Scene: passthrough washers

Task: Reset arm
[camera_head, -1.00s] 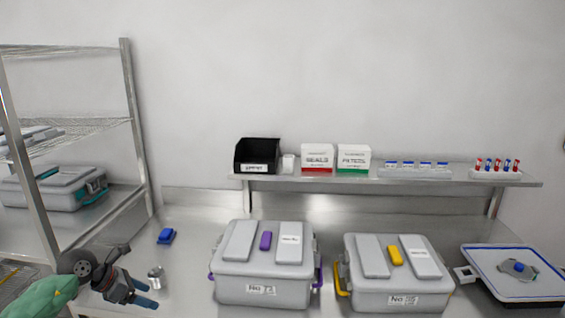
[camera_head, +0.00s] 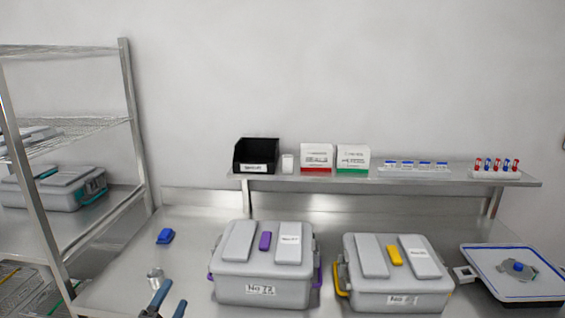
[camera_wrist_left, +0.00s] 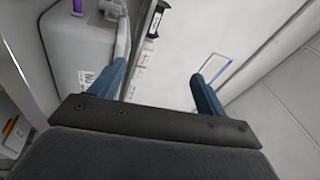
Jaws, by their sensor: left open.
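My left gripper (camera_head: 167,304) shows only as two blue fingertips at the bottom edge of the head view. The fingers are spread apart with nothing between them. In the left wrist view the gripper (camera_wrist_left: 160,88) is open and empty, its blue fingers wide apart. A small metal cylinder (camera_head: 156,274) stands on the steel bench just behind the fingertips. My right gripper is not in view.
Two grey lidded boxes, one with purple parts (camera_head: 262,270) and one with yellow parts (camera_head: 397,278), stand on the bench. A blue item (camera_head: 165,236) lies at left. A tray (camera_head: 515,274) is at right. A wire rack (camera_head: 133,130) stands left.

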